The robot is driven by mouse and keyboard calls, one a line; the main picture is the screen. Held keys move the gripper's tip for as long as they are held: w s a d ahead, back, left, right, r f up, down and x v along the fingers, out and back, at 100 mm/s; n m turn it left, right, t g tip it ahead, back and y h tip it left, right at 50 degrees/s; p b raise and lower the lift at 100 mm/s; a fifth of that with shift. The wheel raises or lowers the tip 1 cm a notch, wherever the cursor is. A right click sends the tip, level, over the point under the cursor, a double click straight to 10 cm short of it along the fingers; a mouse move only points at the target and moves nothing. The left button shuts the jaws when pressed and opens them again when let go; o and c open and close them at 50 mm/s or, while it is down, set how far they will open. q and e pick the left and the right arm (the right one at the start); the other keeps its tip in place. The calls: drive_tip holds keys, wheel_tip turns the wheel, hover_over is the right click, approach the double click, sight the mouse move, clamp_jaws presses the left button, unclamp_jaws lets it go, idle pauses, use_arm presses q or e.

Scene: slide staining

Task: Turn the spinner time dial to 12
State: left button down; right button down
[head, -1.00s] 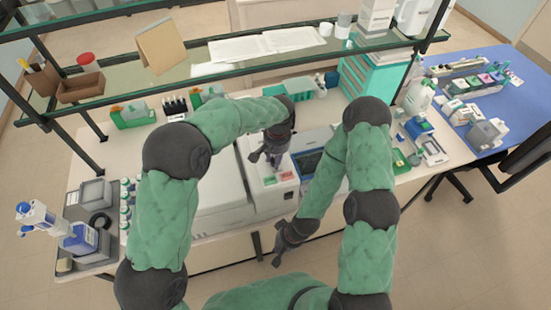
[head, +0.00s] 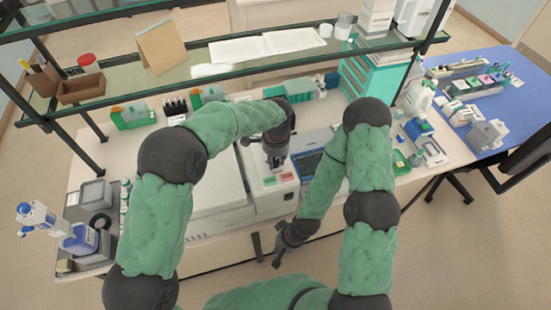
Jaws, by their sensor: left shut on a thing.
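The spinner (head: 258,205) is a white bench machine with a front panel that carries a green and a red label. My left gripper (head: 276,163) points down onto the upper part of this panel and is shut on the time dial. The dial itself is hidden behind the gripper, so its setting cannot be read. My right gripper (head: 277,262) hangs low in front of the bench edge, away from the spinner; its fingers are too small to tell if they are open.
A device with a dark screen (head: 307,163) stands right of the spinner. A teal drawer unit (head: 366,80) stands at the back right.

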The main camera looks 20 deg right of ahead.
sight(275, 163)
use_arm(q)
drive_tip(key=shift+s+a+f+m, duration=0.2)
drive_tip(key=shift+f+m, duration=0.1)
drive_tip(key=shift+m, duration=0.1)
drive_tip(key=c, duration=0.9)
unclamp_jaws()
drive_tip(key=shift+w+r, duration=0.1)
drive_tip(key=shift+d+r, duration=0.1)
drive_tip(key=shift+r, duration=0.05)
drive_tip(key=shift+r, duration=0.15)
wheel_tip(275, 163, up, 12)
drive_tip(key=shift+s+f, duration=0.25)
